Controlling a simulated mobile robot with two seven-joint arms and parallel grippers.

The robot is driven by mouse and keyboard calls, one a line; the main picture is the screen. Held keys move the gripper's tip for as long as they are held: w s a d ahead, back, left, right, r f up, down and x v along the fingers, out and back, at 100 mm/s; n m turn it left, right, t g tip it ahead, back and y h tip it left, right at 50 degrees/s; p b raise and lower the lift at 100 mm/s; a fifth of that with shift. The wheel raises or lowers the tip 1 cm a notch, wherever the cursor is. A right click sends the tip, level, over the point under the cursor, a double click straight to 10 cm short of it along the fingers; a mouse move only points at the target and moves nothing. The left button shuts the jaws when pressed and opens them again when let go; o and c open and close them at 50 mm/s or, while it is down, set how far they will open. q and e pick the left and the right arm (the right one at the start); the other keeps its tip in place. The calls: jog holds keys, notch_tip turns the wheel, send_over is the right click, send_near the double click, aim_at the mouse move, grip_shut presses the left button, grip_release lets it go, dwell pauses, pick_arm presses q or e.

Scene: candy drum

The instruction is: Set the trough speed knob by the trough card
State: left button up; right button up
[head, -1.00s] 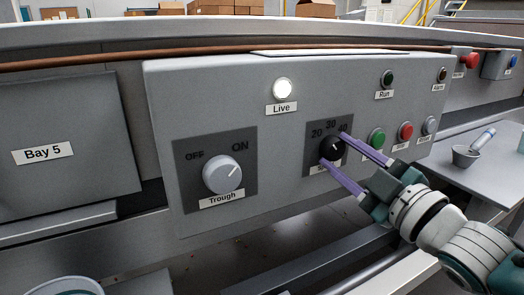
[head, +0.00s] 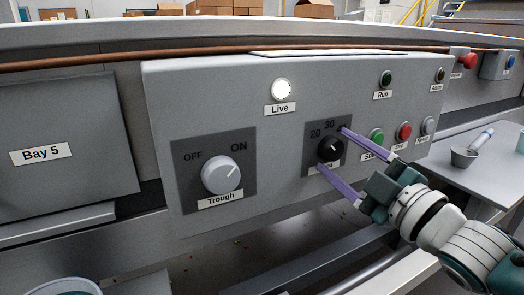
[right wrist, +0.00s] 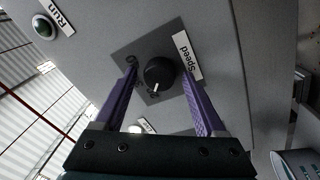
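The black speed knob (head: 330,149) sits on a dark plate with 20 and 30 showing. It also shows in the right wrist view (right wrist: 159,73), where its white pointer aims down and slightly left, toward the panel's left side. In the right wrist view the fingers (right wrist: 158,76) show gaps to the knob. The Speed label (right wrist: 187,56) is readable there. I can read no trough card. My left gripper is out of view.
The larger Trough OFF/ON knob (head: 221,175) is left on the same panel. The Live lamp (head: 281,89) is lit white. Green (head: 377,137) and red (head: 404,131) buttons sit close right of the fingers. A side table (head: 486,182) with a small cup stands at the right.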

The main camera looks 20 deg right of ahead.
jog(key=shift+o, duration=0.3)
jog(key=shift+s, duration=0.15)
jog(key=shift+s, duration=0.35)
jog(key=s+p, duration=0.2)
jog(key=s, duration=0.7)
jog(key=shift+d+f, duration=0.4)
jog(key=shift+f, duration=0.05)
jog(key=shift+r, duration=0.1)
